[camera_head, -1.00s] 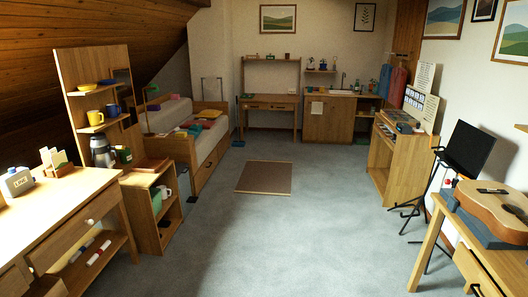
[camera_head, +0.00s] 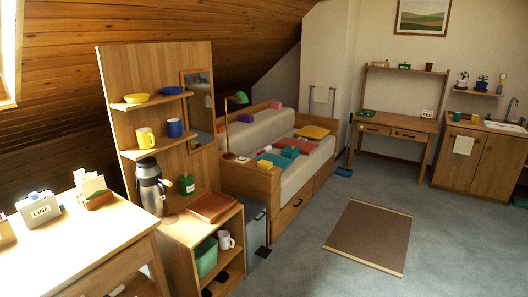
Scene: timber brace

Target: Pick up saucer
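A yellow shallow dish (camera_head: 137,98) and a blue shallow dish (camera_head: 171,90) sit on the upper shelf of a tall wooden shelf unit (camera_head: 154,60) at the left. Either could be a saucer; I cannot tell whether they are saucers or bowls. On the shelf below stand a yellow mug (camera_head: 145,138) and a blue mug (camera_head: 175,128), with no saucer visible under them. Neither of my grippers shows in the view.
A desk (camera_head: 75,240) with a "LINE" box (camera_head: 40,208) fills the lower left. A steel flask (camera_head: 151,187) stands on the low cabinet (camera_head: 176,234). A bed (camera_head: 280,160) lies beyond. The carpet (camera_head: 310,270) around the brown mat (camera_head: 370,236) is clear.

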